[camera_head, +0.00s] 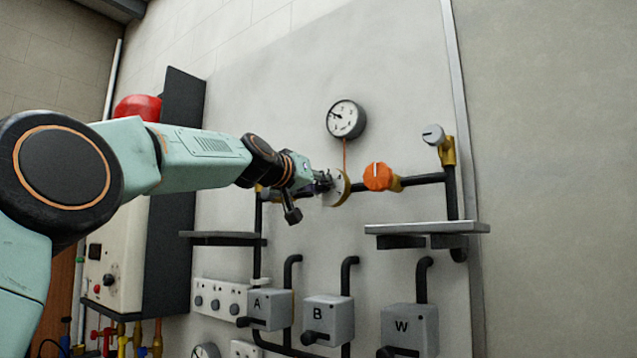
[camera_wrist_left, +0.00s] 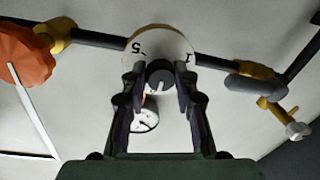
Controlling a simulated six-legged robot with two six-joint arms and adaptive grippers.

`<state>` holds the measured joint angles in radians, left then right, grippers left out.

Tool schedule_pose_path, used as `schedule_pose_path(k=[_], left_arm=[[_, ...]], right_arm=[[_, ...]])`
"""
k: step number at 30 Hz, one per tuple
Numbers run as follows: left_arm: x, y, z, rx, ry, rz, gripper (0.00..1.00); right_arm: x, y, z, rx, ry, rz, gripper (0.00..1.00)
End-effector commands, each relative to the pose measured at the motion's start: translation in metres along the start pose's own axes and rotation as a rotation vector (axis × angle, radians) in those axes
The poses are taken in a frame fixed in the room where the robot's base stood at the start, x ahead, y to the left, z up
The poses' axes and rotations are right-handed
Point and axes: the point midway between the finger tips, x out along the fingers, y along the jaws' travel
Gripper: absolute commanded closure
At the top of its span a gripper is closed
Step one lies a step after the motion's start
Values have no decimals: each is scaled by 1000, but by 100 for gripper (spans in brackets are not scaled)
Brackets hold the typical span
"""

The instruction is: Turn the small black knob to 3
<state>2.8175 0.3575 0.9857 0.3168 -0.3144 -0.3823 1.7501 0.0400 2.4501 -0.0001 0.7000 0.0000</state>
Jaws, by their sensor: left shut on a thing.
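The small black knob (camera_wrist_left: 160,76) sits in front of a round white dial plate (camera_wrist_left: 160,42), with a 5 and a 1 readable on its rim in the left wrist view. A pale line shows on the knob; the number it points at cannot be told. My left gripper (camera_wrist_left: 160,82) is shut on the knob, one finger on each side. In the head view my left gripper (camera_head: 323,182) reaches the dial plate (camera_head: 341,188) from the left and hides the knob. The 3 is not readable. My right gripper is not in view.
An orange knob (camera_head: 378,177) is on the pipe just right of the dial. A pressure gauge (camera_head: 346,119) hangs above. A grey shelf (camera_head: 427,228) juts out at lower right, another shelf (camera_head: 222,236) at lower left. Grey valve boxes (camera_head: 329,319) line the wall below.

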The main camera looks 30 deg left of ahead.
Motion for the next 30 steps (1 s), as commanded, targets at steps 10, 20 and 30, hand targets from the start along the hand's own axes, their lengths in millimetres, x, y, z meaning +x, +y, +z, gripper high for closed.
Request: schedule_pose_path(k=[10,20,30], left_arm=[[-1,0,-3,1,8,-1,50],[0,0,-1,1,5,-1,48],[0,-1,2,90,13,0,48]], right_arm=[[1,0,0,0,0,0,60],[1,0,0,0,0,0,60],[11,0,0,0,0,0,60]])
